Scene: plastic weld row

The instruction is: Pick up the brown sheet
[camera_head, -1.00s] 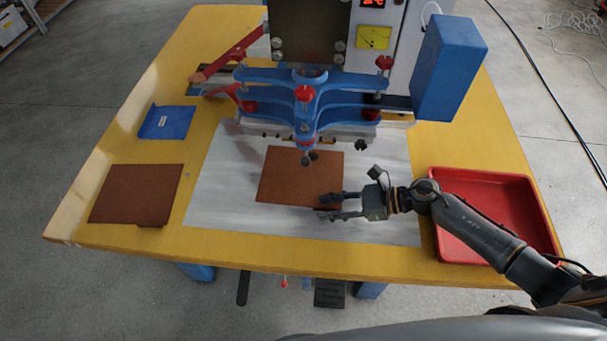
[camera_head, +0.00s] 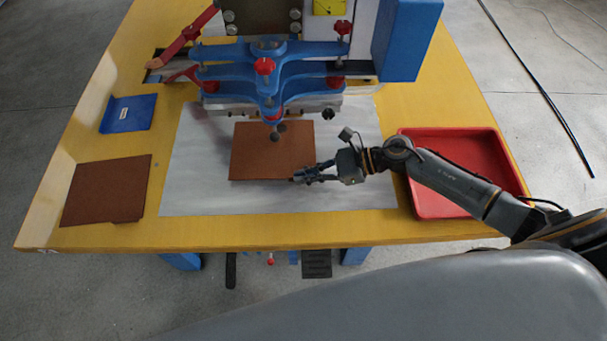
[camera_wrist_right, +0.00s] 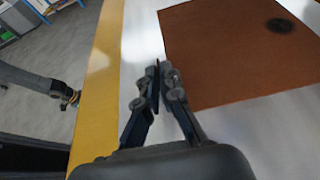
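The brown sheet (camera_head: 268,150) lies flat on a white sheet under the press head, and the press's front part hides a little of its far side. It also shows in the right wrist view (camera_wrist_right: 240,60), with a dark round spot on it. My right gripper (camera_head: 297,179) is at the front edge of the brown sheet, near its right corner. In the right wrist view its fingertips (camera_wrist_right: 160,70) are together just beside the sheet's edge, with no sheet visible between them. I cannot tell whether they touch it. My left gripper is not seen in the head view.
The blue press (camera_head: 266,80) stands over the yellow table (camera_head: 420,228). Brown sheets (camera_head: 108,190) lie at the left, with a blue piece (camera_head: 128,114) behind them. A red tray (camera_head: 455,195) is at the right under my right arm. The white sheet (camera_head: 190,190) is bare left of the brown sheet.

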